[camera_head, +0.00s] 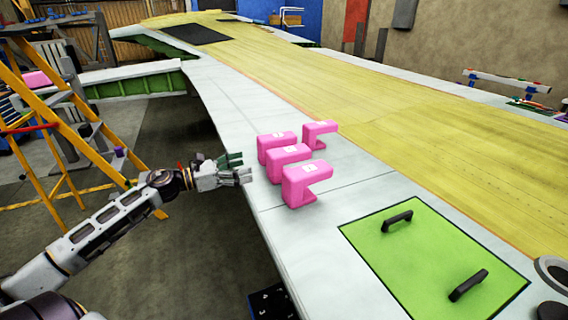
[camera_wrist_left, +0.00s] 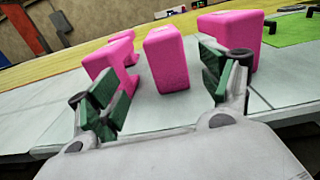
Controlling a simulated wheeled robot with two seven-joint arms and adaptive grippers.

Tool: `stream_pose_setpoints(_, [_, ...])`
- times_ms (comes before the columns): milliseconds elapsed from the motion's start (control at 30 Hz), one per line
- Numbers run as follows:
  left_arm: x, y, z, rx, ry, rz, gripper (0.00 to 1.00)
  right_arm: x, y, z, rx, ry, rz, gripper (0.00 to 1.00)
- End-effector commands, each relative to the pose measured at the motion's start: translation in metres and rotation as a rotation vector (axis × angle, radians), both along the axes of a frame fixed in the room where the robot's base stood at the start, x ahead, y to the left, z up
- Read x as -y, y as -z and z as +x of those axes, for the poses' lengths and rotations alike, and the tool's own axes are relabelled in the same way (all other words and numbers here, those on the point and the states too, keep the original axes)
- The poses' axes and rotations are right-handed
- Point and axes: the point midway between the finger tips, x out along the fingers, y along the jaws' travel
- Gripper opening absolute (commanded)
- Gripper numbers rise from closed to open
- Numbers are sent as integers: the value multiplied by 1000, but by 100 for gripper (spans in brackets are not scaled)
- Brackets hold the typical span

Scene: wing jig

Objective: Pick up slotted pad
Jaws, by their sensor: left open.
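Several pink pads stand grouped on the pale wing edge. In the head view, a notched pad (camera_head: 306,184) is nearest, with another pad (camera_head: 289,163) and a third pad (camera_head: 276,144) behind it. One more notched pad (camera_head: 320,134) stands at the back right. Small white labels are on their tops. I cannot tell which one is the slotted pad. My left gripper (camera_head: 242,168) is open and empty, just left of the group. In the left wrist view, a pad (camera_wrist_left: 166,60) lies ahead between the green-tipped fingers (camera_wrist_left: 160,86), apart from them. My right gripper is not visible.
A green panel (camera_head: 425,262) with two black handles lies at the front right. The yellow wing surface (camera_head: 400,125) beyond is clear. A yellow ladder (camera_head: 75,125) stands at left. The wing's left edge drops to the floor under my arm.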

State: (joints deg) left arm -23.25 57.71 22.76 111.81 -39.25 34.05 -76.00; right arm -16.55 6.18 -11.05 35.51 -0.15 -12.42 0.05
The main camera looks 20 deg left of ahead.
Motion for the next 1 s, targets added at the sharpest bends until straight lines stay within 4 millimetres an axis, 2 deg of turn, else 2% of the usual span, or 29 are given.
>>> stream_pose_setpoints(567, [4,-1,0,16,11,22,79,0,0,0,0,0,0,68])
stream_pose_setpoints(1000, [20,-1,18,17,12,21,79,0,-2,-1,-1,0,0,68])
